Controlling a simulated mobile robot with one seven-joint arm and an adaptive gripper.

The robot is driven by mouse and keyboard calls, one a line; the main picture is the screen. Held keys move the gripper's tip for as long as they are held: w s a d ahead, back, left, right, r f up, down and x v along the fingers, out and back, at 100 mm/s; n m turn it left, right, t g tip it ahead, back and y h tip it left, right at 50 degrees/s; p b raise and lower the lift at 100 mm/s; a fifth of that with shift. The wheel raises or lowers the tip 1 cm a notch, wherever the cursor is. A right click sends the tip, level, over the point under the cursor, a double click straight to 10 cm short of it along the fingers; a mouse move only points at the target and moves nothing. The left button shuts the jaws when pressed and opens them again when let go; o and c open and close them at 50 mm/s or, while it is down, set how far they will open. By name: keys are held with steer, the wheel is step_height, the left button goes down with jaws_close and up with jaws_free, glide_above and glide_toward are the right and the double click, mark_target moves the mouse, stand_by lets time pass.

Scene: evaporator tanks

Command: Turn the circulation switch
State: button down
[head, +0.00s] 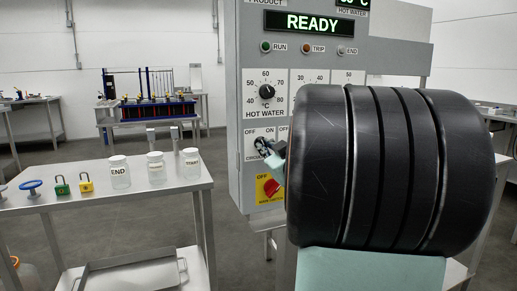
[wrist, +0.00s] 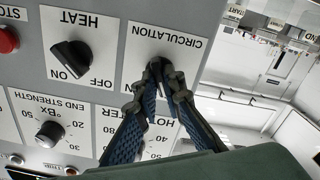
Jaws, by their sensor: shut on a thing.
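The circulation label (wrist: 178,41) shows upside down on the grey control panel in the wrist view. The circulation switch sits by this label and is mostly hidden behind my fingertips. My gripper (wrist: 160,68) has its two blue-and-grey fingers drawn together on the switch. In the head view my gripper (head: 268,149) reaches the panel just below the OFF and ON marks, with my large dark arm link hiding much of the panel to the right. I cannot tell which way the switch points.
The black HEAT knob (wrist: 72,58) is beside it in the wrist view. A red-and-yellow main switch (head: 269,188) is below in the head view. The hot water dial (head: 267,92) is above. A steel table (head: 120,205) with jars and padlocks stands at left.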

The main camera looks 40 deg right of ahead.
steer(key=shift+n+b, duration=0.9)
steer(key=shift+n, duration=0.1)
steer(key=shift+n+b, duration=0.55)
steer(key=shift+n, duration=0.15)
steer(key=c, duration=2)
jaws_free()
steer(key=shift+o, duration=0.2)
